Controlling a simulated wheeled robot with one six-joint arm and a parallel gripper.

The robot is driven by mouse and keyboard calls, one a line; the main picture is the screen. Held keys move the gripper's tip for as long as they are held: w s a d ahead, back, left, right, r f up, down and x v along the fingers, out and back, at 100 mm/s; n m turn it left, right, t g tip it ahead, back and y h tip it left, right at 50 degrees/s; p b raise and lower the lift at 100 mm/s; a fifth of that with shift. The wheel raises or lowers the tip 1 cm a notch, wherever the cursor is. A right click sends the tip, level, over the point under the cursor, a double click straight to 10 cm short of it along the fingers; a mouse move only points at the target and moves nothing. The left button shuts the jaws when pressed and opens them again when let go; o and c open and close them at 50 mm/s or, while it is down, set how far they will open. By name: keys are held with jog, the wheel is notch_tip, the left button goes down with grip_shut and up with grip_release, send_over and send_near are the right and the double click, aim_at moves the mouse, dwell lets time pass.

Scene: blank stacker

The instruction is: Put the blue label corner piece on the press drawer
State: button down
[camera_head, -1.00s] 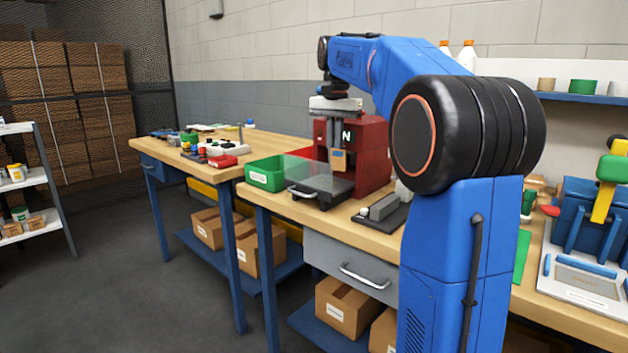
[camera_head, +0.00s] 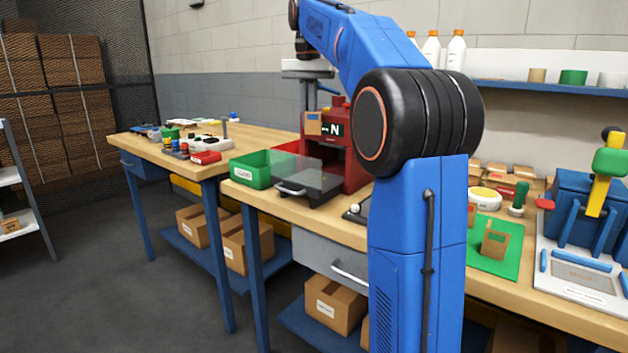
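My gripper (camera_head: 311,104) points down in front of the red press (camera_head: 356,150), at the height of its "N" sign. It is shut on a brown corner piece (camera_head: 313,125) with a small bluish mark near its top. The piece hangs in the air above the press drawer (camera_head: 318,190), apart from it. The dark drawer is pulled out at the front, with a handle and a clear panel (camera_head: 285,168) over its left part. The panel partly hides the drawer's top; I see no piece on it.
A green bin (camera_head: 250,172) stands left of the drawer. A brown piece with a green label (camera_head: 495,243) stands on a green mat (camera_head: 484,262) at the right. A blue fixture (camera_head: 582,218) is farther right. My arm hides the bench's middle.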

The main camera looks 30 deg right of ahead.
jog(key=shift+n, duration=0.3)
jog(key=r, duration=0.5)
jog(key=shift+a, duration=0.2)
notch_tip(320, 180, down, 18)
jog(key=shift+s+r, duration=0.1)
jog(key=shift+r, duration=0.05)
jog(key=c, duration=2)
grip_release()
notch_tip(320, 180, up, 12)
jog(key=shift+r, duration=0.1)
